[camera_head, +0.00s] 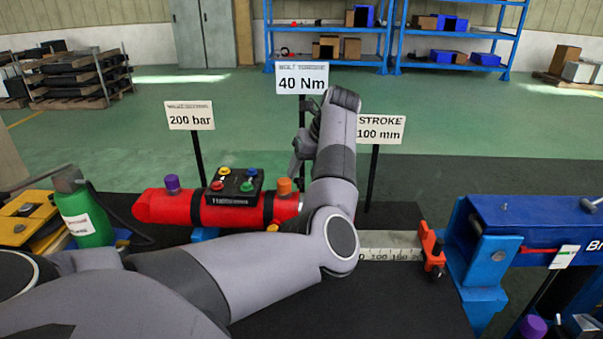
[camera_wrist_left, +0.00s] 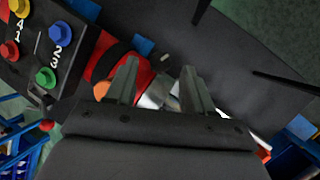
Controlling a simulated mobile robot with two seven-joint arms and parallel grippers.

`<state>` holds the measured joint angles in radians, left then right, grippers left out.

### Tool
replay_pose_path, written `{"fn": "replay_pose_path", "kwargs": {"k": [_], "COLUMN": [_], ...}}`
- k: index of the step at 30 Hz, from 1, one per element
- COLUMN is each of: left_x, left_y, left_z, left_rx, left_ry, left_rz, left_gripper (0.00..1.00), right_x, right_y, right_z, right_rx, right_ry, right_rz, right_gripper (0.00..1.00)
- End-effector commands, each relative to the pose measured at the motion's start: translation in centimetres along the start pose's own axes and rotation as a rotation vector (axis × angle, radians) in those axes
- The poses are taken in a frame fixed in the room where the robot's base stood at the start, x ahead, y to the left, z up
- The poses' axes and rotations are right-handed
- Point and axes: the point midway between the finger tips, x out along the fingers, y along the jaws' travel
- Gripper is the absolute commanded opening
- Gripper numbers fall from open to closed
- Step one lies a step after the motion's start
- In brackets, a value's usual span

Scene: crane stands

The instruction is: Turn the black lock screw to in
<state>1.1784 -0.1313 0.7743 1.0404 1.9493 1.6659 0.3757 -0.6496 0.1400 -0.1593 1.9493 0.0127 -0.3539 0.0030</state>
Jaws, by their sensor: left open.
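A red cylinder (camera_head: 158,207) lies on the dark bench, with a purple knob (camera_head: 172,183) and an orange knob (camera_head: 284,186) on top. My left gripper (camera_head: 303,147) is above its right end, partly hidden by my arm. In the left wrist view the open fingers (camera_wrist_left: 160,72) straddle the view of the red cylinder end and a silver rod (camera_wrist_left: 158,94); contact cannot be told. A red slider (camera_head: 432,250) with small dark parts sits at the ruler's right end. My right gripper is not in view.
A black box (camera_head: 234,187) with coloured buttons sits on the cylinder. A green bottle (camera_head: 84,216) stands at left. Sign posts (camera_head: 199,160) rise behind the bench. A ruler (camera_head: 390,246) runs right toward a blue frame (camera_head: 485,255). Dark bench (camera_head: 400,305) is bare in front.

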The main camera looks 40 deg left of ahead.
Motion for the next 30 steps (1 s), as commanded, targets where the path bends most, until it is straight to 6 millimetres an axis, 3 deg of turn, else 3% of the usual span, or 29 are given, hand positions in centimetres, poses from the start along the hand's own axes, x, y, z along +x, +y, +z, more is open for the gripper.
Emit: {"fn": "replay_pose_path", "kwargs": {"k": [6,16,21,30], "left_x": [2.4,2.9,2.9,2.8], "left_y": [0.1,0.0,0.0,0.0], "left_z": [0.1,0.0,0.0,0.0], "left_rx": [0.000,-0.002,-0.002,0.011], "left_ry": [0.000,0.000,-0.001,0.000], "left_rz": [0.001,-0.001,-0.001,-0.018], "left_gripper": [0.52,0.52,0.00,0.00], "right_x": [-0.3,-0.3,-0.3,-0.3], "right_y": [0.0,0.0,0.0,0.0], "right_z": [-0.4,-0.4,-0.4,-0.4], "right_rx": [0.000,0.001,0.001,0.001], "right_ry": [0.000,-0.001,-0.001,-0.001], "right_rz": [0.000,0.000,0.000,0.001], "right_gripper": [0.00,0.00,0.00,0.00]}}
